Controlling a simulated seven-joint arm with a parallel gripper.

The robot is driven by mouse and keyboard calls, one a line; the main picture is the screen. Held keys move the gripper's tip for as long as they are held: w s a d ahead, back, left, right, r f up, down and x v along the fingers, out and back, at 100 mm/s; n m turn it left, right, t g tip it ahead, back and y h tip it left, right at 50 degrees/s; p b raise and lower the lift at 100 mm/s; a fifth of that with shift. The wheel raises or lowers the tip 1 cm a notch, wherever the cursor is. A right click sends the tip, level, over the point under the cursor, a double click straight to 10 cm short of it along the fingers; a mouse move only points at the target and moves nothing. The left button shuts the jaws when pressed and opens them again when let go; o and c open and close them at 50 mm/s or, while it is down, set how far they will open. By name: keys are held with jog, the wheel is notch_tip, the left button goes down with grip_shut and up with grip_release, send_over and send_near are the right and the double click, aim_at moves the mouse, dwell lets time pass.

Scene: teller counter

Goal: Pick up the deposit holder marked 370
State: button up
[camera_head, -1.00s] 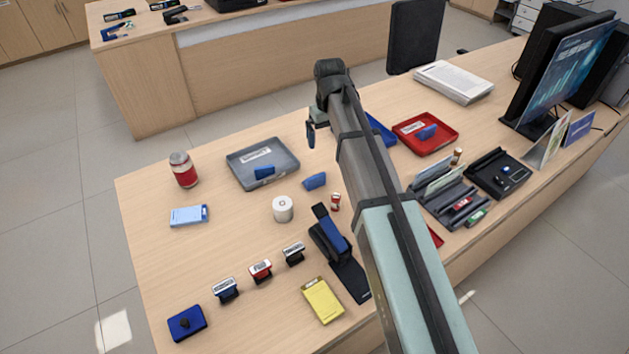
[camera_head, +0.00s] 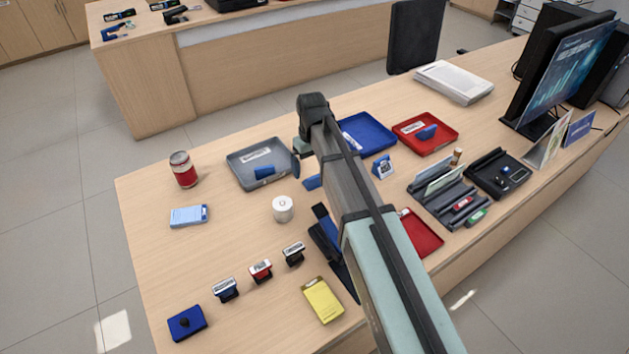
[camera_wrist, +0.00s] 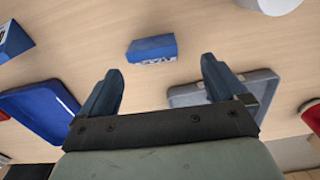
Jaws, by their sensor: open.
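My gripper (camera_wrist: 160,66) is open and empty in the wrist view. A small blue deposit holder (camera_wrist: 152,48) lies on the counter just beyond the gap between its fingertips, apart from them. Its edge carries a white marking too small to read. In the head view this holder (camera_head: 312,182) is partly hidden by my arm. Other blue holders lie in the grey tray (camera_head: 283,152) and in the red tray (camera_head: 447,121). Another blue piece with a white label (camera_head: 383,168) stands right of my arm. I cannot read 370 on any of them.
A blue tray (camera_head: 375,131) is behind my arm. A white roll (camera_head: 283,208), a red can (camera_head: 184,170), several stamps, a yellow pad (camera_head: 323,300) and a partly hidden stapler (camera_head: 325,232) stand nearby.

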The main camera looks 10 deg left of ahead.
aim_at(314, 178)
jog(key=shift+w+d+f, duration=0.1)
jog(key=shift+d+f, duration=0.1)
jog(key=shift+f, duration=1.2)
jog(key=shift+w+d+f, duration=0.1)
jog(key=shift+d+f, duration=0.05)
jog(key=shift+f, duration=1.2)
jog(key=c, duration=1.1)
